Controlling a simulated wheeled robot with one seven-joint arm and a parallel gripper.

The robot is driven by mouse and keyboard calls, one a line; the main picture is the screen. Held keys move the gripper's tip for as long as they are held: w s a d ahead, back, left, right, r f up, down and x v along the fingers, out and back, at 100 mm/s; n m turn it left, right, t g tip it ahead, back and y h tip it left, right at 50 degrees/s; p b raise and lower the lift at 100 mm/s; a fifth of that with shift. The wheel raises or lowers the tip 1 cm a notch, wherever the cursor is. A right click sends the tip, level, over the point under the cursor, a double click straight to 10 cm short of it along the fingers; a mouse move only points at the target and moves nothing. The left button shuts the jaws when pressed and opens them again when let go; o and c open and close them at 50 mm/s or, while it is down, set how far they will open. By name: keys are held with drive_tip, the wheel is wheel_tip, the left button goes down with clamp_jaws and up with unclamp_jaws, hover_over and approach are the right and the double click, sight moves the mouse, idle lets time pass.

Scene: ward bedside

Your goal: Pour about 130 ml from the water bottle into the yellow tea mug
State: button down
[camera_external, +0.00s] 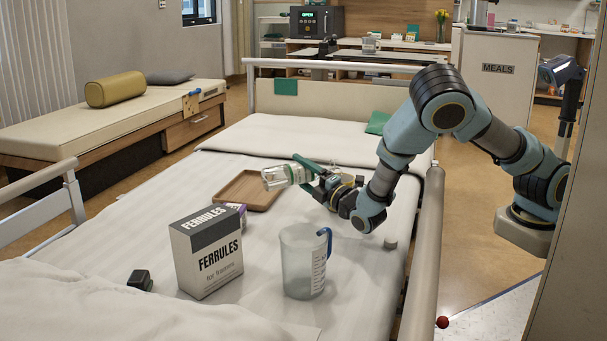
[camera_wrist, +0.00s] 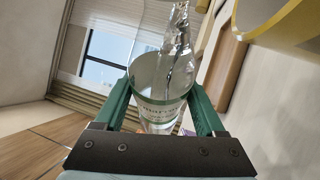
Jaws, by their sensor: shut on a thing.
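My gripper (camera_external: 308,175) is shut on the clear water bottle (camera_external: 278,177), which lies nearly horizontal above the bed. In the wrist view the bottle (camera_wrist: 160,100), with a pale label with green print, sits between the green fingers of my gripper (camera_wrist: 160,92). A clear, glinting shape reaches up from it; I cannot tell whether this is water in the bottle or flowing out. A yellow rim, apparently the yellow tea mug (camera_wrist: 285,32), shows close by at the upper right. In the external view my gripper mostly hides that spot. The water level in the mug is not visible.
A wooden tray (camera_external: 229,192) lies on the bed behind the bottle. A Ferrules box (camera_external: 207,252) and a clear measuring jug (camera_external: 298,264) with a blue handle stand in front. A bed rail (camera_external: 425,255) runs along the right. A small dark object (camera_external: 140,280) lies front left.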

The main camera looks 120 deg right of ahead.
sight(294, 183)
drive_tip(key=shift+w+r+m, duration=0.3)
drive_tip(key=shift+w, duration=0.15)
drive_tip(key=shift+w+r+m+g+h, duration=0.2)
drive_tip(key=shift+r+m+g+h, duration=0.05)
drive_tip(key=shift+m+g+h, duration=0.05)
idle(1.0)
drive_tip(key=shift+s+r+m, duration=0.1)
drive_tip(key=shift+r+m, duration=0.25)
drive_tip(key=shift+m, duration=0.15)
idle(1.2)
drive_tip(key=f+n, duration=0.1)
drive_tip(key=f+n+y, duration=0.1)
drive_tip(key=n, duration=0.1)
drive_tip(key=w+f+n+t+p, duration=0.1)
drive_tip(key=n, duration=0.1)
drive_tip(key=shift+f+y, duration=0.4)
drive_tip(key=shift+w+f+n+p, duration=0.1)
drive_tip(key=shift+f+n+p, duration=0.15)
drive_tip(key=shift+n+p, duration=0.2)
drive_tip(key=shift+f+n+y+p, duration=0.25)
drive_tip(key=shift+y+p, duration=0.05)
drive_tip(key=shift+y, duration=0.1)
drive_tip(key=shift+s+f, duration=0.1)
drive_tip(key=shift+s, duration=0.1)
